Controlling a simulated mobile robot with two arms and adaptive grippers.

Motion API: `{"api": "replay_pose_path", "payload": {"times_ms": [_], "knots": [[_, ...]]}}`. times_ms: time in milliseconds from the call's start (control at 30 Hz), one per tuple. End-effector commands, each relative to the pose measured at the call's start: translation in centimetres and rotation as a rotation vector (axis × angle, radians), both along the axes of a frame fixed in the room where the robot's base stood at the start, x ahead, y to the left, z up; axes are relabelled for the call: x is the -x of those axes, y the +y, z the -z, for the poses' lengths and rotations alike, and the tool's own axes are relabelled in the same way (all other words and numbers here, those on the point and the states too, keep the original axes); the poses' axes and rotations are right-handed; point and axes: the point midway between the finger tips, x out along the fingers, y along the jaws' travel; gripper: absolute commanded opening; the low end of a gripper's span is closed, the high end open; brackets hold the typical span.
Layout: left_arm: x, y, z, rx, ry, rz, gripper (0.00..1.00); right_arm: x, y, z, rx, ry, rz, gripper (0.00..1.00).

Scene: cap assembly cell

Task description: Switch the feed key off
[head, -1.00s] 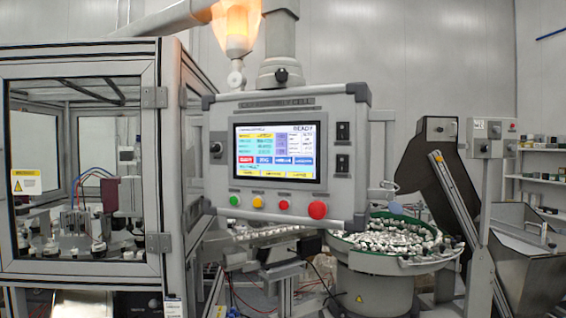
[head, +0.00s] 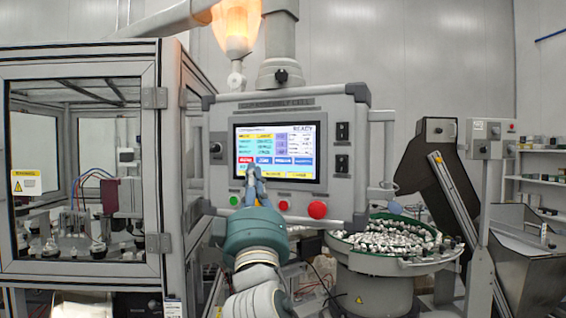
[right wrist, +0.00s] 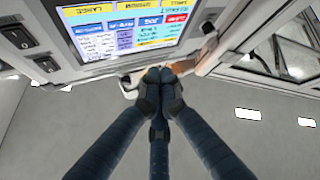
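A grey control panel (head: 355,200) hangs in the middle of the head view with a lit touchscreen (head: 300,143) bearing coloured keys; the screen also shows in the right wrist view (right wrist: 135,40), upside down. The key labels are too small to read, so I cannot tell which is the feed key. My right gripper (head: 252,168) is in front of the screen's lower left, hiding part of the bottom keys. In the right wrist view its fingertips (right wrist: 160,78) are together and empty, close to the screen; I cannot tell whether they touch it. My left gripper is not in view.
Below the screen are a green button (head: 235,201), an orange-red button (head: 283,205) and a big red button (head: 317,209). Two black rocker switches (head: 342,131) sit at right, a rotary switch (head: 215,147) at left. A parts bowl (head: 375,245) stands below right.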

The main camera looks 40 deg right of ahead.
Motion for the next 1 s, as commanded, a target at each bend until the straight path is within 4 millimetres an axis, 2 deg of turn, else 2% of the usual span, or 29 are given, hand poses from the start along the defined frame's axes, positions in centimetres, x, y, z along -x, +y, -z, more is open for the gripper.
{"api": "replay_pose_path", "payload": {"times_ms": [33,167,600,767,1000], "knots": [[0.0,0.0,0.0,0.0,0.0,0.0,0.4,0.7,0.0,-0.7,0.001,-0.018,0.003,0.0],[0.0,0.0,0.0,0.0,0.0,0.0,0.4,1.6,0.0,-1.5,0.003,-0.038,0.009,0.0],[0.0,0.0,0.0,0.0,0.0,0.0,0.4,1.5,-0.3,-1.6,0.004,-0.038,0.011,0.0],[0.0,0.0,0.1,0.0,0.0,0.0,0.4,0.7,-1.6,-1.5,0.005,-0.037,0.014,0.0],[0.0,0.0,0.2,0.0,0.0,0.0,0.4,-1.1,-4.6,-1.5,0.005,-0.038,0.015,0.0]]}}
